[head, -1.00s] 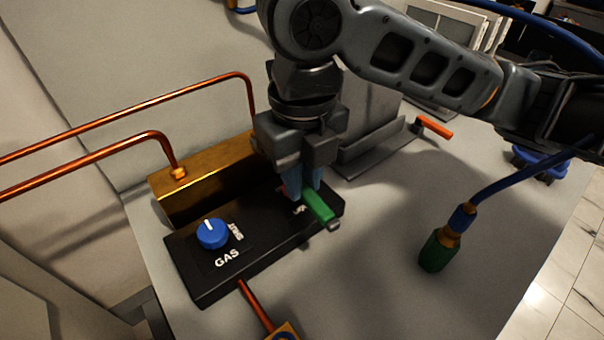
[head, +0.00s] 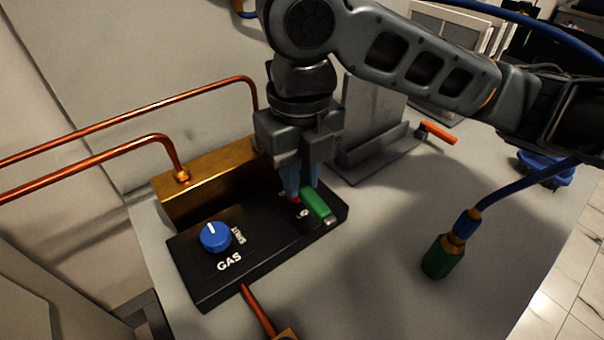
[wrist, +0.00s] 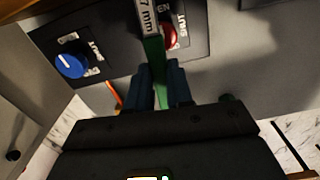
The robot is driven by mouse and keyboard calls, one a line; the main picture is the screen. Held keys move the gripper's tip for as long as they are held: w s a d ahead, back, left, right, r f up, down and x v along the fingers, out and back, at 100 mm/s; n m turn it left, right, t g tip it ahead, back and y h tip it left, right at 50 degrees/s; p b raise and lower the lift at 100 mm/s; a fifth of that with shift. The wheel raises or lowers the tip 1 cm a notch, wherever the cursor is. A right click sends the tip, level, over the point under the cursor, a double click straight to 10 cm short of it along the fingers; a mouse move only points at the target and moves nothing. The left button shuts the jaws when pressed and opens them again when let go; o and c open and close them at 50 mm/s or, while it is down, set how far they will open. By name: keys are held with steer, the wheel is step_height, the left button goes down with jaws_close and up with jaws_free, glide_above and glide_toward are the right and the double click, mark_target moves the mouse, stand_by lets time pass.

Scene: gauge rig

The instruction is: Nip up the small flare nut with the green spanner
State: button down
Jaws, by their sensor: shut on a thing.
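My gripper (head: 302,190) is shut on the green spanner (head: 317,204), just above the right end of the black gas panel. In the wrist view the spanner (wrist: 157,60) runs up between the blue fingers (wrist: 158,90). Its grey end is marked "7 mm" and is cut off by the top edge. A brass nut (head: 182,175) joins a copper pipe to the brass block. A brass fitting (head: 285,335) on the lower copper pipe is cut off at the bottom edge. I cannot tell which is the small flare nut.
The black panel (head: 205,285) carries a blue knob (head: 215,236) and a red knob (wrist: 170,37). The brass block (head: 215,185) stands behind it. The front centre bench is clear.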

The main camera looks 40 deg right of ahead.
steer(key=shift+w, duration=0.35)
steer(key=c, duration=1.6)
jaws_free()
jaws_close()
